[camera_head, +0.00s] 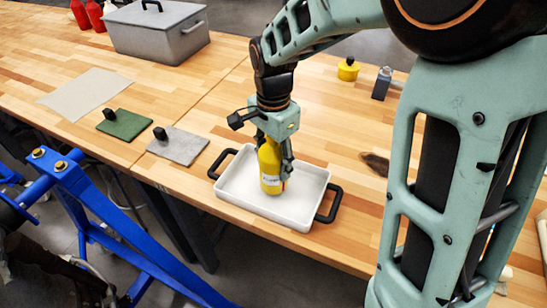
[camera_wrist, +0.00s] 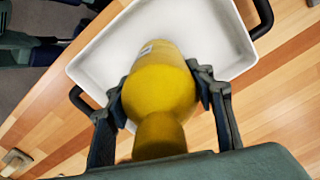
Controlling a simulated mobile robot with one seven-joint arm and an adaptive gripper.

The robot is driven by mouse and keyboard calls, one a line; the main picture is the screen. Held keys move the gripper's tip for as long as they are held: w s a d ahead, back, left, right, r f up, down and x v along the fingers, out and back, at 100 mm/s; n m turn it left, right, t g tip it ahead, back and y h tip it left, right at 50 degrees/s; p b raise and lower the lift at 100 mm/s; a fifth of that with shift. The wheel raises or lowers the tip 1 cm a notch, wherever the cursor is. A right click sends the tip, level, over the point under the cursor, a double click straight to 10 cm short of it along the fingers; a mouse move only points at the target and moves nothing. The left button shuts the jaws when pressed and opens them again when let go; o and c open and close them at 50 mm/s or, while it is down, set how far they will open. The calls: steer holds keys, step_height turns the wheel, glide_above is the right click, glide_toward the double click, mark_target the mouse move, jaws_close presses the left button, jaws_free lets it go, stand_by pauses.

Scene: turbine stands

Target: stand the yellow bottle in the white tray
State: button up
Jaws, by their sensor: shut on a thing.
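The yellow bottle (camera_head: 269,167) is upright inside the outline of the white tray (camera_head: 308,211), near its middle. My gripper (camera_head: 274,158) is above the tray and shut on the bottle, with a finger on each side of it. In the wrist view the bottle (camera_wrist: 160,92) lies between the two fingers of my gripper (camera_wrist: 162,98), its neck toward the camera. The white tray (camera_wrist: 98,62) shows behind it. The bottle's base is at or just above the tray floor; I cannot tell whether it touches.
The tray has black handles (camera_head: 329,204) at both ends. A yellow pot (camera_head: 348,70) and a dark bottle (camera_head: 382,84) stand behind right. A grey metal box (camera_head: 155,35) stands far left.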

mark_target(273, 146)
steer(key=shift+f, duration=0.5)
steer(key=shift+f+b, duration=0.4)
steer(key=shift+b, duration=0.05)
steer(key=o, duration=1.8)
steer(key=shift+o, duration=0.7)
steer(key=shift+r, duration=0.1)
steer(key=shift+r+p, duration=2.6)
steer(key=shift+r, duration=0.95)
steer(key=shift+f, duration=0.1)
